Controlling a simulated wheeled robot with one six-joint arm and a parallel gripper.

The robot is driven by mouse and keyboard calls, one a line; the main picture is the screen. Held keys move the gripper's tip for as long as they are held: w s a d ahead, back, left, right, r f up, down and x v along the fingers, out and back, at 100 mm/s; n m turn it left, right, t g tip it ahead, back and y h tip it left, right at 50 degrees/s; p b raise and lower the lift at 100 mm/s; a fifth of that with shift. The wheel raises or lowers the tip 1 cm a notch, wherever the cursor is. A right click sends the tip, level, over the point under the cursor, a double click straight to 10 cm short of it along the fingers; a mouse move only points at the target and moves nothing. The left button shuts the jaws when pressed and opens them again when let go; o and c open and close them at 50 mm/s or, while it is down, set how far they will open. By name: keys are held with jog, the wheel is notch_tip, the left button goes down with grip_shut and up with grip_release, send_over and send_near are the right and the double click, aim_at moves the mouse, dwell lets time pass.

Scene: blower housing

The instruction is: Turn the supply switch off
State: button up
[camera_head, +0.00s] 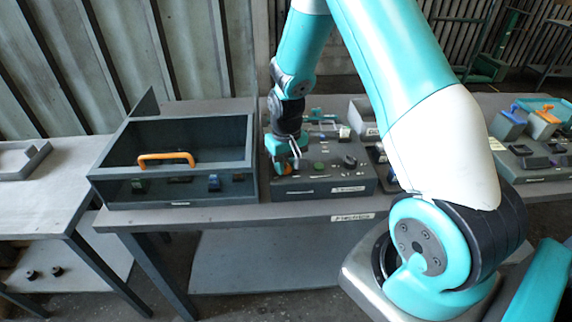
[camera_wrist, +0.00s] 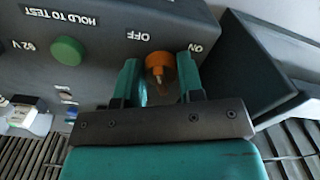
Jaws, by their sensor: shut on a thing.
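The supply switch is an orange knob (camera_wrist: 160,66) on the grey control box (camera_wrist: 100,50), near upside-down OFF and ON labels. My gripper (camera_wrist: 161,76) is shut on this knob, with one teal finger on each side. Which label the knob points to is unclear.
A green button (camera_wrist: 68,51) marked HOLD TO TEST sits beside the switch; a black knob (camera_head: 350,162) is farther right. A dark open bin (camera_head: 180,190) with an orange handle (camera_head: 166,157) stands close on the left. Blue and orange-topped containers (camera_head: 544,120) stand right.

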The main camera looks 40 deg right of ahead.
aim_at(286, 163)
jog(key=shift+d+n, duration=0.1)
jog(key=shift+n, duration=2)
jog(key=shift+w, duration=0.1)
jog(key=o, duration=0.9)
jog(key=shift+r, duration=0.1)
notch_tip(286, 163, up, 17)
jog(key=b, duration=0.2)
jog(key=shift+r+b, duration=0.15)
jog(key=shift+b, duration=0.2)
jog(key=s+a+r+n+y, duration=0.1)
jog(key=s+a, duration=0.6)
jog(key=s+a+r+n+y, duration=0.1)
jog(key=s+a+n, duration=0.1)
jog(key=s+a, duration=0.5)
jog(key=s+a+r+n+y, duration=0.1)
jog(key=s+a+y, duration=0.1)
jog(key=s+a, duration=0.6)
jog(key=shift+a+r+n, duration=0.3)
jog(key=shift+n, duration=0.1)
